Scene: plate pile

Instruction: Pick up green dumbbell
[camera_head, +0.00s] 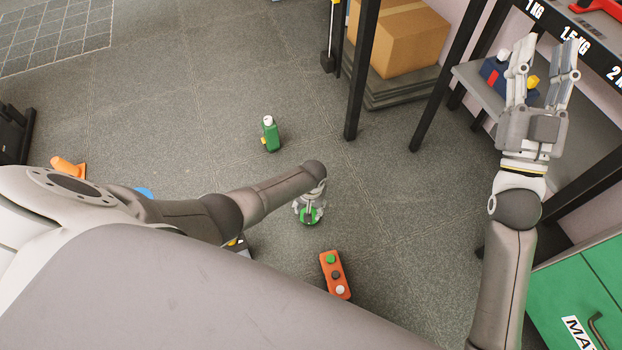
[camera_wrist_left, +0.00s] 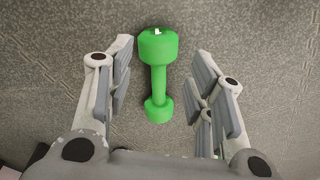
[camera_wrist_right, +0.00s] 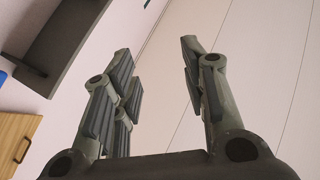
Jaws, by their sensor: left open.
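The green dumbbell (camera_wrist_left: 158,78) lies on the grey floor, lengthwise between the spread fingers of my left gripper (camera_wrist_left: 160,85) in the left wrist view. Floor shows on both sides of it, so the fingers do not touch it. In the head view my left gripper (camera_head: 309,200) points down at the floor, and a green part of the dumbbell (camera_head: 308,216) shows at its fingers; the rest is hidden. My right gripper (camera_head: 543,62) is raised at the right, open and empty. In the right wrist view its fingers (camera_wrist_right: 160,75) stand apart with nothing between them.
A rack with black posts (camera_head: 363,70), a cardboard box (camera_head: 400,35) and a green case (camera_head: 580,290) are at the right. Floor at upper left is mostly clear.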

